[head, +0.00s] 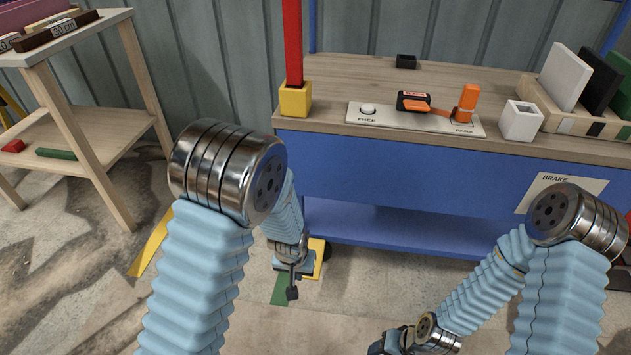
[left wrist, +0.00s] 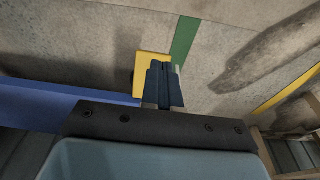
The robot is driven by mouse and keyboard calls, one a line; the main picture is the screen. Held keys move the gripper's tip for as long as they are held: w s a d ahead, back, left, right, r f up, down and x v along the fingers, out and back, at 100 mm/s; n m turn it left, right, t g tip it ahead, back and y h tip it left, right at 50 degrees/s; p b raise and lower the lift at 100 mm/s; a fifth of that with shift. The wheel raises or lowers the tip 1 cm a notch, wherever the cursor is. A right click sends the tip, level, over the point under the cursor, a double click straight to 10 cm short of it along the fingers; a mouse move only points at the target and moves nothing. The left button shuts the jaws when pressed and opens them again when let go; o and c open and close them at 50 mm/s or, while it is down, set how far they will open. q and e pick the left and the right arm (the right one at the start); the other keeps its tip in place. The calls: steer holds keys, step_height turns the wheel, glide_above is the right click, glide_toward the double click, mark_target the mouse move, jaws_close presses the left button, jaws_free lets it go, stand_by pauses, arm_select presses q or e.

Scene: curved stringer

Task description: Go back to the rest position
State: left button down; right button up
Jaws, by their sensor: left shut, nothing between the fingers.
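My left gripper (head: 292,291) hangs low in front of the workbench, fingers pointing down over the floor. In the left wrist view its fingers (left wrist: 164,84) are together, with nothing between them. My right gripper (head: 392,343) is at the bottom edge of the head view, mostly cut off, so its fingers do not show clearly. Both arms are bent, with elbows raised in front of the camera.
A blue-fronted workbench (head: 400,180) stands ahead. It bears a labelled panel (head: 357,119), an orange tool (head: 414,103), a white cup (head: 519,121) and a red post (head: 292,45) in a yellow base. A wooden shelf (head: 90,130) stands left. Floor shows between them.

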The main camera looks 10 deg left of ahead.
arm_select(q)
steer(key=s+n+g+h+p, duration=0.1)
steer(key=s+h+p, duration=0.3)
steer(key=s+p, duration=0.6)
steer(key=s+n, duration=0.1)
steer(key=s, duration=0.3)
steer(key=shift+s+r+p, duration=0.15)
steer(key=shift+r+p, duration=0.05)
steer(key=shift+p, duration=0.1)
